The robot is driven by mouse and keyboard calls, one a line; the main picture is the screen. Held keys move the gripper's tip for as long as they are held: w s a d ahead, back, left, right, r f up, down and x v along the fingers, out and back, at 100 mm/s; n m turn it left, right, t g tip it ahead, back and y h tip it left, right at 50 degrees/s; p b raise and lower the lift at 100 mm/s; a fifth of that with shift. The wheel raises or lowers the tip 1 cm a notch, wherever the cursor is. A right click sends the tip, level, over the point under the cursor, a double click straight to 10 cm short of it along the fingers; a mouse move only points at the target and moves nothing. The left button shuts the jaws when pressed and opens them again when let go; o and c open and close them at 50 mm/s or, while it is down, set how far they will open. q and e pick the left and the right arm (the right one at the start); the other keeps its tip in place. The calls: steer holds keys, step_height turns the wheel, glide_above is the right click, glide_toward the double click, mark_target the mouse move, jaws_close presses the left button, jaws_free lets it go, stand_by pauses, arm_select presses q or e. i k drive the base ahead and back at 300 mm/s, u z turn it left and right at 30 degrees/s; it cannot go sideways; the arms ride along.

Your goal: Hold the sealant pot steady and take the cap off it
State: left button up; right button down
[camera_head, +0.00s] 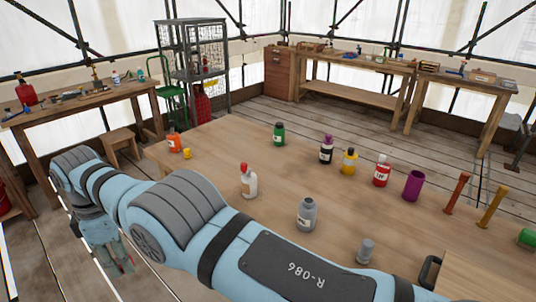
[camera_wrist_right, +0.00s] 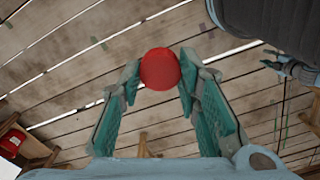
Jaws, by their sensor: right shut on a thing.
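My right gripper (camera_head: 122,266) hangs over the plank floor, left of the table. In the right wrist view, its fingertips (camera_wrist_right: 160,72) are shut on a red round thing (camera_wrist_right: 160,68), seen end-on. I cannot tell whether this is the cap or the sealant pot. A small pale blue jointed part that looks like my left gripper (camera_wrist_right: 285,68) shows at the right edge there; its jaw state is unclear. A white bottle with a red top (camera_head: 249,183) and a grey bottle (camera_head: 306,216) stand upright on the table; I cannot tell which container is the sealant pot.
The wooden table (camera_head: 235,150) also holds a green bottle (camera_head: 279,134), a yellow bottle (camera_head: 349,162), a red bottle (camera_head: 381,172), a purple cup (camera_head: 413,185) and a small grey cylinder (camera_head: 366,250). A wooden stool (camera_head: 118,139) stands beyond my arm. The table's middle has free room.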

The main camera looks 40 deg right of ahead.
mark_target(307, 208)
steer(key=z, duration=0.35)
steer(key=i, duration=0.9)
steer(key=z, duration=1.35)
steer(key=i, duration=0.55)
steer(key=z, duration=0.6)
